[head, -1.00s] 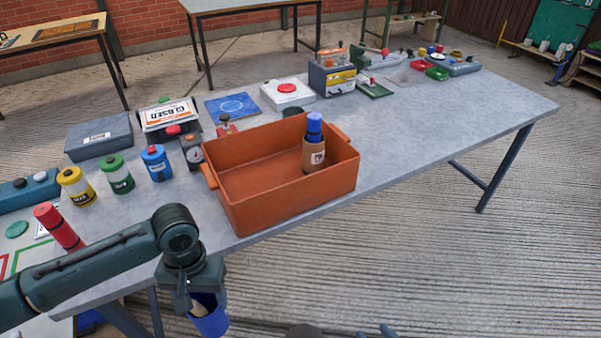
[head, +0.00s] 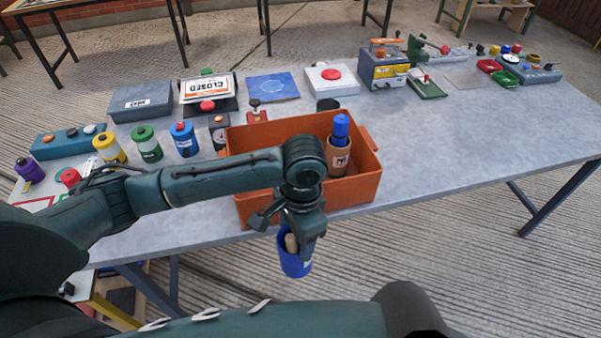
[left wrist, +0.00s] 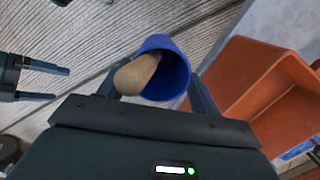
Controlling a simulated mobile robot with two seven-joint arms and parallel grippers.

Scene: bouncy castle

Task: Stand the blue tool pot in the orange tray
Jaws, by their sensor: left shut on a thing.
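The blue tool pot (head: 295,264) is held by my left gripper (head: 300,236), just in front of the near side of the orange tray (head: 352,192) and outside it. In the left wrist view the pot (left wrist: 172,78) sits between the fingers, with a wooden handle (left wrist: 136,74) sticking out of its mouth. The tray is at the right there. A brown holder (head: 339,160) with a blue-topped item stands in the tray's right end. My left arm hides part of the tray's inside. My right gripper (left wrist: 62,84) shows at the left wrist view's left edge, its two fingers apart and empty.
Yellow, green and blue-lidded jars (head: 147,144) stand left of the tray, behind my left arm. The grey tabletop (head: 450,145) right of the tray is clear.

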